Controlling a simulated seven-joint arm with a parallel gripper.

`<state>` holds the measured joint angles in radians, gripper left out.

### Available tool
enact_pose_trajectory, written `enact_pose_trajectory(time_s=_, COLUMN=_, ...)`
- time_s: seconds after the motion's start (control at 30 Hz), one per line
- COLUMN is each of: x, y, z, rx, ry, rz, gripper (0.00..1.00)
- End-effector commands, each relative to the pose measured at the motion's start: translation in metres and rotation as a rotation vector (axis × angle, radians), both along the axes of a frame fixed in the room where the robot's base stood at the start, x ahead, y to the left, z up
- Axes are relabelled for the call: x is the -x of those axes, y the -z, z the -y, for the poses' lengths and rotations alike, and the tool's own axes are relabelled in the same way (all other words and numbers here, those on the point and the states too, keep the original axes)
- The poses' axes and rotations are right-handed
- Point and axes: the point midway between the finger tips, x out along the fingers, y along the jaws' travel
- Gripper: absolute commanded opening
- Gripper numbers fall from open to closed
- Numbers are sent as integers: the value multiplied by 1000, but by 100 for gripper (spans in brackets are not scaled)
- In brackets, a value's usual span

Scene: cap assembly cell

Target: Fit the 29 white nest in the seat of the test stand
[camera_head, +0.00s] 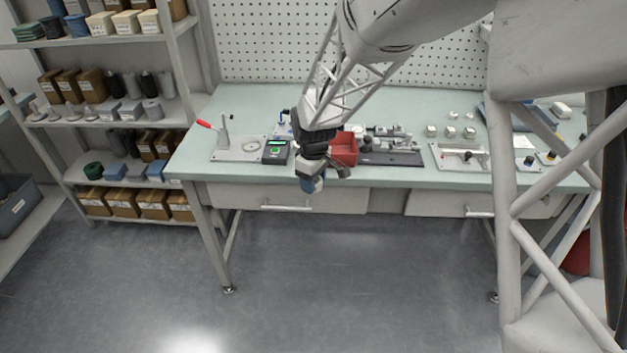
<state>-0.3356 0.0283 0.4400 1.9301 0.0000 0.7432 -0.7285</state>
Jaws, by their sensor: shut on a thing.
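My gripper (318,178) is in front of the table's front edge, near the middle of the bench. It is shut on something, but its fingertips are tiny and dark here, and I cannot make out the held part. Several small pale blocks (450,131) stand at the back right of the bench; I cannot read any number on them. A flat plate with a red-handled lever (232,149) and a round ring on it stands at the left, with a dark box with a green display (276,151) beside it. I cannot tell for sure which fixture is the test stand.
A red bin (344,150) stands just behind my gripper. A dark fixture base (390,158) and a light plate with small parts (458,157) lie to its right. Shelves (110,121) with boxes stand at the left. The floor before the bench is clear.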

Motion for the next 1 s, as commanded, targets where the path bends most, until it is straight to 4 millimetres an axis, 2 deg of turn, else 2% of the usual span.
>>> enact_pose_trajectory(time_s=0.37, x=-19, y=-4, z=-14, rx=0, ry=206, rz=0, gripper=28)
enact_pose_trajectory(time_s=1.0, x=-77, y=-14, z=-59, rx=-1, ry=874, rz=0, gripper=28)
